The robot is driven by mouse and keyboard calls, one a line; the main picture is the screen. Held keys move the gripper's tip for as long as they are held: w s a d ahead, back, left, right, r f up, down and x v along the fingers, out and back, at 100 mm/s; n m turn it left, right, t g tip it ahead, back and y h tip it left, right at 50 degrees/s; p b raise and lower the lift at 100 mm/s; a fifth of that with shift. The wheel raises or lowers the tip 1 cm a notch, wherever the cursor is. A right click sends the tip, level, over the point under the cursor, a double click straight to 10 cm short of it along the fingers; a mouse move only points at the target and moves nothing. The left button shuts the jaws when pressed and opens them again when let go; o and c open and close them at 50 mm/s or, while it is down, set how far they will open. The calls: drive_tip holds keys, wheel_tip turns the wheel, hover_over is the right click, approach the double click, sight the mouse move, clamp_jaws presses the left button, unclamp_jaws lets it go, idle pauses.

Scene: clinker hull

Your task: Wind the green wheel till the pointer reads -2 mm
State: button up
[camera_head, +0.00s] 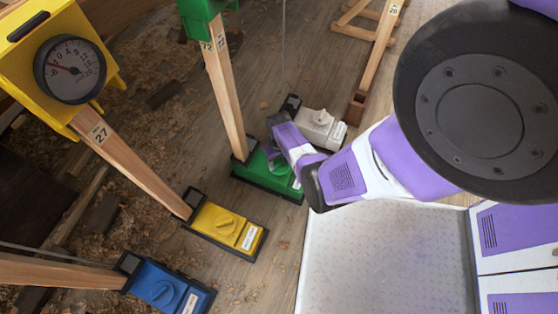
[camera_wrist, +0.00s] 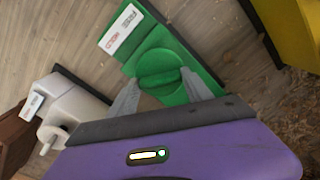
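The green wheel (camera_wrist: 160,70) is a round knob with a raised bar across it, on a green block (camera_wrist: 190,45) with a white label in the wrist view. In the head view the green block (camera_head: 262,176) stands at the foot of a wooden post, and my arm covers much of it. My gripper (camera_wrist: 158,78) has its two grey fingers apart, one at each side of the green wheel; whether they touch its rim cannot be told. The green housing (camera_head: 200,12) atop that post is cut off by the top edge; no pointer shows on it.
A yellow gauge (camera_head: 70,69) marked 27 has a red pointer turned to the left. Yellow (camera_head: 226,227), blue (camera_head: 165,288) and white (camera_head: 318,128) blocks with knobs stand nearby. Wooden posts rise around my arm. Shavings litter the floor at left.

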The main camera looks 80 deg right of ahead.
sight(279, 162)
drive_tip(key=o, duration=0.4)
drive_tip(key=shift+o, duration=0.2)
wheel_tip(279, 162, up, 8)
drive_tip(key=p, duration=0.4)
drive_tip(key=shift+f, duration=0.1)
